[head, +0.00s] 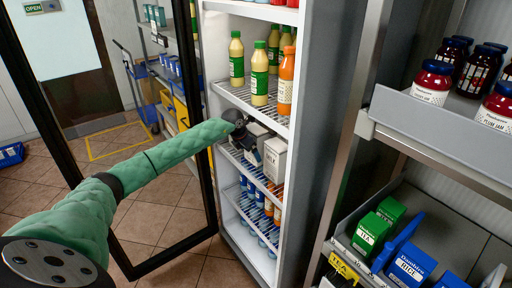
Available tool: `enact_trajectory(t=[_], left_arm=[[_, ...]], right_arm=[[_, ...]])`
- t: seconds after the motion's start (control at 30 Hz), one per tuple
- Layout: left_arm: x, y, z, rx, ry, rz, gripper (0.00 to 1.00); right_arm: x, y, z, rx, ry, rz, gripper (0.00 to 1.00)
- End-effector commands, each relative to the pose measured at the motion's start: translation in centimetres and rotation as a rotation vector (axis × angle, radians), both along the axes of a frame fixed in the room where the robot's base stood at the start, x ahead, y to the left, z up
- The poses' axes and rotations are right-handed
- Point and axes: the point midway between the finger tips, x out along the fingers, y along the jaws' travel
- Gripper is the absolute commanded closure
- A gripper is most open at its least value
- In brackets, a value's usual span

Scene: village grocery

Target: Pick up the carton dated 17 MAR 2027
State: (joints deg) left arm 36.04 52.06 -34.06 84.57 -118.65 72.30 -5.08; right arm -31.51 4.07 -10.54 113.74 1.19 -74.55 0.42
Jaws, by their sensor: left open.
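A pale carton (274,160) stands on the middle wire shelf of the open fridge. At least one more pale carton (258,131) stands behind it, partly hidden. No date on them can be read at this size. My left arm reaches into the fridge from the left, and my left gripper (252,150) is open at the left side of the front carton. I cannot tell whether its dark fingers touch the carton or stand around it. My right gripper is not in view.
The fridge's glass door (130,140) stands open on the left. Bottles stand on the shelf above, including an orange bottle (286,80), and more on the shelves below. Jam jars (432,82) and tea boxes (371,232) fill the right shelving. Tiled floor (165,215) lies left.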

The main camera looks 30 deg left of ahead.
Motion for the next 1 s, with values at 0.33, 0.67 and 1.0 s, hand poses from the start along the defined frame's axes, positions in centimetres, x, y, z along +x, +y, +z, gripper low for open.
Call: enact_trajectory(t=[0.33, 0.67, 1.0], left_arm=[[-0.01, -0.02, -0.02, 0.000, 0.000, 0.000, 0.14], [0.08, 0.00, 0.22, 0.000, -0.003, 0.000, 0.75], [0.05, -0.02, 0.44, -0.001, -0.002, 0.000, 0.75]], right_arm=[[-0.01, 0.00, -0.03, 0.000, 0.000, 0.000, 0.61], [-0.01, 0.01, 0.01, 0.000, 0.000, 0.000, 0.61], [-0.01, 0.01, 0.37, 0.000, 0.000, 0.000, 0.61]])
